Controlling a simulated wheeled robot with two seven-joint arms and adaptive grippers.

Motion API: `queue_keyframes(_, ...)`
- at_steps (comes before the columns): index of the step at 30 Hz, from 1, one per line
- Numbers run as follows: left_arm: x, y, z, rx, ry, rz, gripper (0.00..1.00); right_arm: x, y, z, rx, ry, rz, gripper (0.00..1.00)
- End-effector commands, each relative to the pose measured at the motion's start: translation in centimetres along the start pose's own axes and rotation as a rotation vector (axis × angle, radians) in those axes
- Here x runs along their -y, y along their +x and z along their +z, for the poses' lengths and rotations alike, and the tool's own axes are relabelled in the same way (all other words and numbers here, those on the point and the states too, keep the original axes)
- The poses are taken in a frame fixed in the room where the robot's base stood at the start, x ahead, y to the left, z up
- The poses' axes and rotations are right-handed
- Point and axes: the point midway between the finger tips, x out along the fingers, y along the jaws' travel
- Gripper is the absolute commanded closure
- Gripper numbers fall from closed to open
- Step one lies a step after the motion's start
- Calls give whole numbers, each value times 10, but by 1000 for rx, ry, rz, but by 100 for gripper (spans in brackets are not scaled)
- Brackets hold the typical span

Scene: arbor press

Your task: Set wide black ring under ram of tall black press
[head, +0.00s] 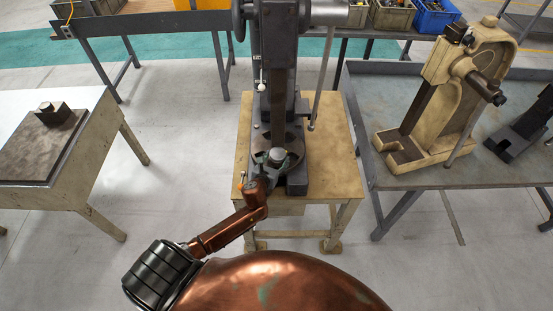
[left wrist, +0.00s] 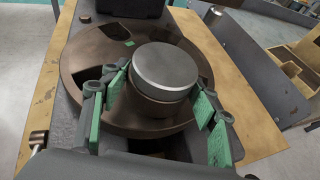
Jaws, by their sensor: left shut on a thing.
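The tall black press (head: 278,75) stands on a small wooden-topped table in the middle of the head view. Its slotted round plate (left wrist: 85,65) lies at its foot. My left gripper (head: 268,165) is low in front of the press, over this plate. In the left wrist view its green-padded fingers (left wrist: 160,95) stand on both sides of a dark round piece (left wrist: 148,106), which I take for the wide black ring, and grip it. A flat silver disc (left wrist: 165,70) tops that piece. Whether the piece touches the plate is unclear. My right gripper is not in view.
A cream press (head: 440,105) stands on the grey table at the right, with a dark press (head: 525,135) beside it. A table at the left holds a dark plate (head: 40,148) with a small block. Bins (head: 395,14) line the back bench.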

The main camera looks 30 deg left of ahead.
Motion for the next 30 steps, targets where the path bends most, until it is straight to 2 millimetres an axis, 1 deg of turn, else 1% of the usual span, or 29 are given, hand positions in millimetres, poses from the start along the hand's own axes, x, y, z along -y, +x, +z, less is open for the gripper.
queue_keyframes(1,1,0,3,6,1,-2,87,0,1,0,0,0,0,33)
queue_keyframes(21,1,4,-5,6,0,-2,87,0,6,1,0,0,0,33)
queue_keyframes(22,1,4,-5,5,0,-2,43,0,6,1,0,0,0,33)
queue_keyframes(30,0,4,-7,2,0,-1,25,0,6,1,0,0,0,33)
